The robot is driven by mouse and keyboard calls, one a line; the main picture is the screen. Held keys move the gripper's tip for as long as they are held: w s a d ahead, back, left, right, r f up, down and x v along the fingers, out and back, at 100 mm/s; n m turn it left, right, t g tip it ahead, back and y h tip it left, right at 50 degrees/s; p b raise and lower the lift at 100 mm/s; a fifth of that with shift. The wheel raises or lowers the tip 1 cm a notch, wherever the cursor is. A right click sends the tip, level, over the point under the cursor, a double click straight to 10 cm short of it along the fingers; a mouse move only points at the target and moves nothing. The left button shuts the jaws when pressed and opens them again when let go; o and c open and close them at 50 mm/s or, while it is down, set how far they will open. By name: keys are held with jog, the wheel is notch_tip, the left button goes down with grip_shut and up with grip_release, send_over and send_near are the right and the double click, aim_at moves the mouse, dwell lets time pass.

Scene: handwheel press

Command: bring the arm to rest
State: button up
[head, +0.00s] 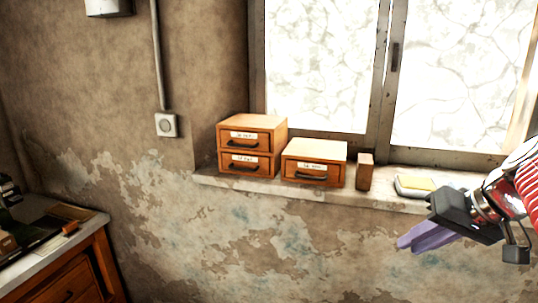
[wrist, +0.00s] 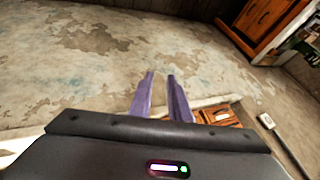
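My gripper (head: 402,245) is at the right of the head view, in front of the wall just below the windowsill. Its two purple fingers point left and slightly down. In the wrist view the fingers (wrist: 160,76) stand a little apart with bare wall between them, so my gripper is open and empty. It touches nothing that I can see.
The windowsill (head: 225,184) bears wooden drawer boxes (head: 250,147), a single drawer box (head: 314,163), a small wooden block (head: 364,171) and a pale dish with a yellow top (head: 415,187) near my gripper. A wooden cabinet (head: 72,284) stands lower left. The wall below the sill is clear.

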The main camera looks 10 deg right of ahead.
jog(key=s+a+f+n+h, duration=0.1)
jog(key=s+a+f+n, duration=0.1)
jog(key=s+a+f, duration=0.3)
jog(key=s+a+f+n+h, duration=0.1)
jog(key=s+a+f, duration=0.4)
jog(key=a, duration=0.9)
notch_tip(320, 180, down, 3)
jog(key=shift+r+n+g+h, duration=0.1)
jog(key=shift+n+g+h, duration=0.3)
